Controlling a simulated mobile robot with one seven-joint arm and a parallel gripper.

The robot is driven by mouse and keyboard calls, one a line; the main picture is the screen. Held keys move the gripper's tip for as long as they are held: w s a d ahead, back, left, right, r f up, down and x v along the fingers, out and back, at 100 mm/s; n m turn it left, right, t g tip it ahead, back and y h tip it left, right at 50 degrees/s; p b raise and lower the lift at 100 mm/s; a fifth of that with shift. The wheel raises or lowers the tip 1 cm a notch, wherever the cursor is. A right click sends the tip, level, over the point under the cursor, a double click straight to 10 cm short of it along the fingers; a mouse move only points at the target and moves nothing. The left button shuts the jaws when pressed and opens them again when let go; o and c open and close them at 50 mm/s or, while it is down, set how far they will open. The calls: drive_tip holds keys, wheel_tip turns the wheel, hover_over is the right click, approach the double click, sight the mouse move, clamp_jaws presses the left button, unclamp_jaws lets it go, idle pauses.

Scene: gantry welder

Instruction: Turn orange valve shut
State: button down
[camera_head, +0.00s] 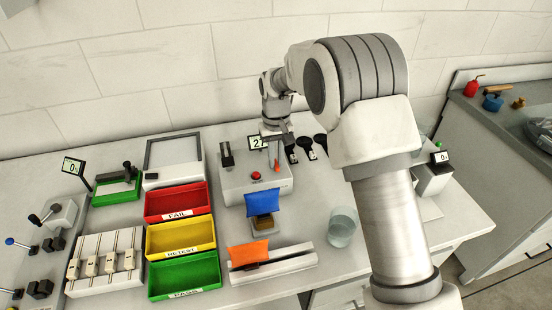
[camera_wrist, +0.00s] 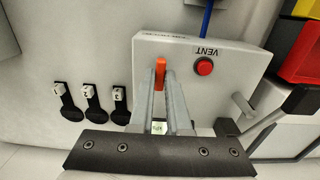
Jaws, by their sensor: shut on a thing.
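The orange valve (camera_wrist: 160,72) is a small lever on top of a pale grey box (camera_wrist: 215,85), which also carries a red button (camera_wrist: 204,67) beside the word VENT. In the wrist view my gripper (camera_wrist: 161,82) reaches over the box from below, with its two fingers closed on the lever's sides. The lever's lower part is hidden between the fingers. In the head view the same box (camera_head: 238,188) stands at the back middle of the bench. My gripper (camera_head: 275,150) is over its far right part and hides much of the valve there.
Several black paddles with number tags (camera_wrist: 68,112) lie beside the box. In front of it are a blue bag (camera_head: 262,204) on a stand and an orange bag (camera_head: 248,253). Red, yellow and green bins (camera_head: 178,202) stand left, and a clear beaker (camera_head: 342,227) stands right.

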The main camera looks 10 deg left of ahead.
idle(0.3)
drive_tip(key=n, duration=0.4)
drive_tip(key=shift+n+p, duration=0.3)
drive_tip(key=shift+n, duration=0.1)
drive_tip(key=n, duration=0.4)
drive_tip(key=shift+n+p, duration=0.3)
drive_tip(key=shift+p, duration=0.1)
drive_tip(key=n+p, duration=0.1)
drive_tip(key=n, duration=0.3)
drive_tip(key=shift+n+p, duration=0.45)
drive_tip(key=shift+n, duration=1.75)
drive_tip(key=c, duration=0.9)
unclamp_jaws()
